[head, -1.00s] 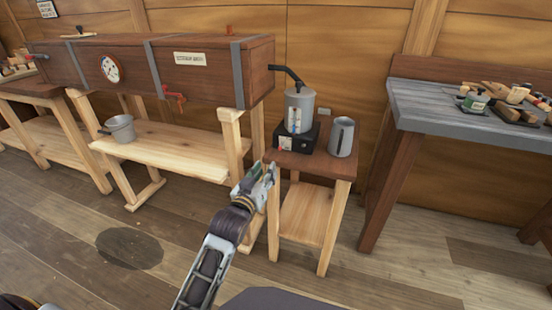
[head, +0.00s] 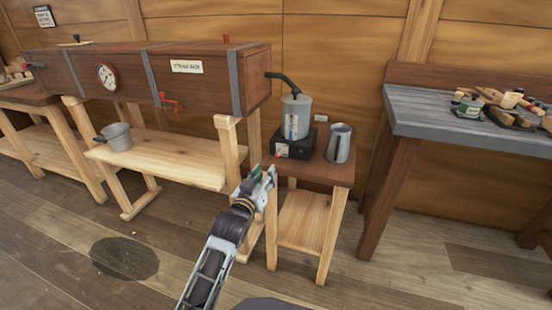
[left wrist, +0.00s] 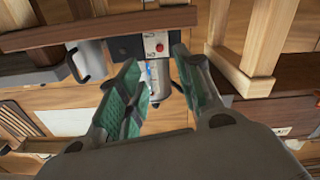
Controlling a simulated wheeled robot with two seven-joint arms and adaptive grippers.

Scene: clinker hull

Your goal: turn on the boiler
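The boiler (head: 296,117) is a grey cylinder on a black base (head: 299,146), standing on a small wooden side table (head: 327,173). A dark pipe runs from its top to the long wooden steam box (head: 200,85). The base has a small red control (head: 281,150) on its front; in the left wrist view the red control (left wrist: 159,47) shows on the dark base between my fingers. I cannot tell its setting. My left gripper (head: 264,174) is in front of the table, apart from the boiler. In the left wrist view my left gripper (left wrist: 157,59) is open and empty. My right gripper is not in view.
A grey metal jug (head: 338,143) stands right of the boiler. A grey pot (head: 118,136) sits on the shelf under the steam box. A workbench (head: 440,124) with tools is at the right. Wooden trestle legs stand left of my left gripper.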

